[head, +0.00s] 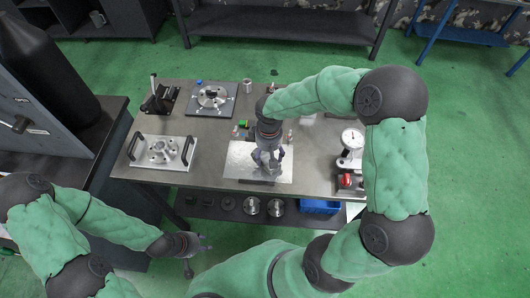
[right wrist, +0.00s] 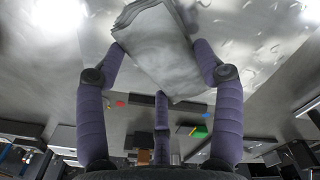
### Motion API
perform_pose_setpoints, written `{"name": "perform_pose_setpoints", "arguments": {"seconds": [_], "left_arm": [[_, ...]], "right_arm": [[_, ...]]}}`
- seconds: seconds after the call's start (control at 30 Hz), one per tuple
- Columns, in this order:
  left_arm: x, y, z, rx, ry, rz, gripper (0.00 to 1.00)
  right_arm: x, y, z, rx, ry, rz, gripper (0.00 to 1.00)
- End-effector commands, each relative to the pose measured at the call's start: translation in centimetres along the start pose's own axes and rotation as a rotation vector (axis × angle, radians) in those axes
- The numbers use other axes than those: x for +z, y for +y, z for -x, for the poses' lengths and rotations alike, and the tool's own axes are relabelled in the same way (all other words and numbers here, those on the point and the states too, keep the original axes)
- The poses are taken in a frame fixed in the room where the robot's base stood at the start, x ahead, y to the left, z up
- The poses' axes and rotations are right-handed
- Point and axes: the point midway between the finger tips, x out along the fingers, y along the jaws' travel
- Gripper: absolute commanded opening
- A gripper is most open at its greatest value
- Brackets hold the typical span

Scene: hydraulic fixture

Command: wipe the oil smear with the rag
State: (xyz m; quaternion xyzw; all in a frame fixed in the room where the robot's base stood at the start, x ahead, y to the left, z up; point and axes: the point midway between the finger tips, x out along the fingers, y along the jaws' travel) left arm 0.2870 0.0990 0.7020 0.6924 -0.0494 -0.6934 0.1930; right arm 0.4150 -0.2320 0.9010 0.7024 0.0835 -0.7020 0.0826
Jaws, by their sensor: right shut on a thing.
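My right gripper (head: 268,163) is over the bright metal plate (head: 240,160) at the front middle of the workbench. In the right wrist view, the right gripper (right wrist: 160,58) is shut on the rag (right wrist: 155,35), a folded grey-white cloth with layered edges. The rag is close to the plate surface; I cannot tell whether it touches. In the right wrist view the shiny plate (right wrist: 255,75) shows streaky marks and bright reflections, but no oil smear stands out clearly. My left gripper (head: 196,250) is open and empty, in front of the bench and below its top.
On the bench (head: 215,132), a plate with two handles (head: 162,152) sits at left and a flanged disc on a dark plate (head: 212,97) behind. A dial gauge (head: 351,138) stands at right. A blue bin (head: 320,206) and round parts lie on the lower shelf.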

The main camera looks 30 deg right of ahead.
Motion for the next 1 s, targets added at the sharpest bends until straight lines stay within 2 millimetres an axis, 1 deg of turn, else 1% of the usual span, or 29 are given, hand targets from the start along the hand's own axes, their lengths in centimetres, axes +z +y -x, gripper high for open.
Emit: {"name": "perform_pose_setpoints", "arguments": {"seconds": [0.27,0.43,0.63,1.0], "left_arm": [[0.0,0.0,0.1,0.0,0.0,0.0,0.4],[0.0,0.1,0.1,0.0,0.0,0.0,0.4],[0.0,0.0,0.0,0.0,0.0,0.0,0.4],[0.0,-0.1,-0.3,0.0,0.0,0.0,0.4]], "right_arm": [[1.5,1.6,-0.1,0.0,0.0,-0.003,0.31],[1.9,1.9,-0.1,0.001,0.0,0.001,0.31],[1.4,1.4,-0.2,0.0,0.0,0.001,0.31],[-0.4,-0.5,-0.4,-0.001,0.0,0.002,0.31]]}}
